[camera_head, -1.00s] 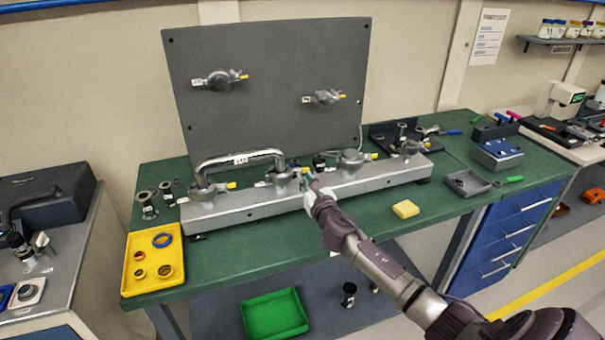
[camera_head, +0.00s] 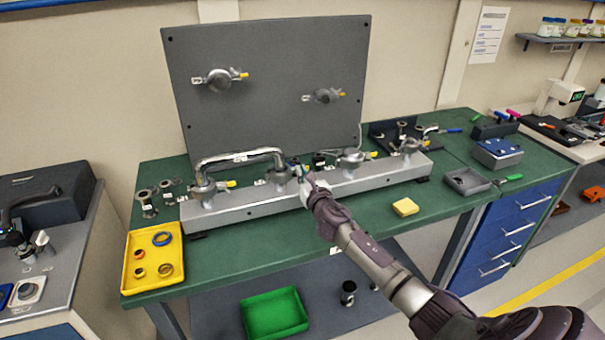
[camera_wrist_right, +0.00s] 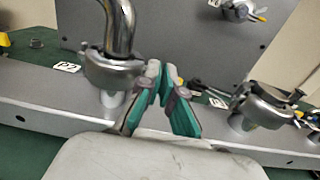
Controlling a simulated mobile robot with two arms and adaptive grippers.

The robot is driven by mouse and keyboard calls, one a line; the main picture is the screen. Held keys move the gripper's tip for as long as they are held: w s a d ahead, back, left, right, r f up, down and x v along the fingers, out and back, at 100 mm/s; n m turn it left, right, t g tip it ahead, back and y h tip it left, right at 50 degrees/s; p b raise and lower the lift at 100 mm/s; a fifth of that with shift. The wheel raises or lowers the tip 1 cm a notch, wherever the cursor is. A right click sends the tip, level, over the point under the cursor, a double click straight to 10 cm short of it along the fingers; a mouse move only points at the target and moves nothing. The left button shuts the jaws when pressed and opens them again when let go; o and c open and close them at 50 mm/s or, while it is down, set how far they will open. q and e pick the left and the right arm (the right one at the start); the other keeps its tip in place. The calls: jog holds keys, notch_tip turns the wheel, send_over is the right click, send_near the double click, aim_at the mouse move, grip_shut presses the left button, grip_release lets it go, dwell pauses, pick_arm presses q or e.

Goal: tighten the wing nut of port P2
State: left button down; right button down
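The clamp of port P2 (camera_head: 279,174) holds the right end of the bent metal pipe (camera_head: 240,158) on the grey manifold. In the right wrist view this clamp (camera_wrist_right: 108,70) is close at left, with a P2 label (camera_wrist_right: 67,67) beside it. My right gripper (camera_head: 300,170) is at the right side of the clamp. In the wrist view its teal-padded fingers (camera_wrist_right: 161,76) are closed together at the tips, where the clamp's wing nut sits. The nut itself is hidden by the fingers. My left gripper is not in view.
The manifold (camera_head: 250,208) carries another clamp with a yellow wing nut (camera_head: 230,183) at left and more clamps at right. A grey panel (camera_head: 270,60) stands behind.

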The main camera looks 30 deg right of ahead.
jog(key=f+m+b, duration=0.1)
jog(key=m, duration=0.7)
jog(key=d+f+m+b, duration=0.1)
jog(key=m, duration=0.7)
jog(key=f+m+b, duration=0.1)
jog(key=m, duration=0.7)
jog(key=shift+s+d+f+m, duration=0.1)
jog(key=shift+s+d+m, duration=0.1)
jog(key=shift+m, duration=0.1)
dwell(0.5)
jog(key=c, duration=1.6)
grip_release()
jog(key=shift+c, duration=0.2)
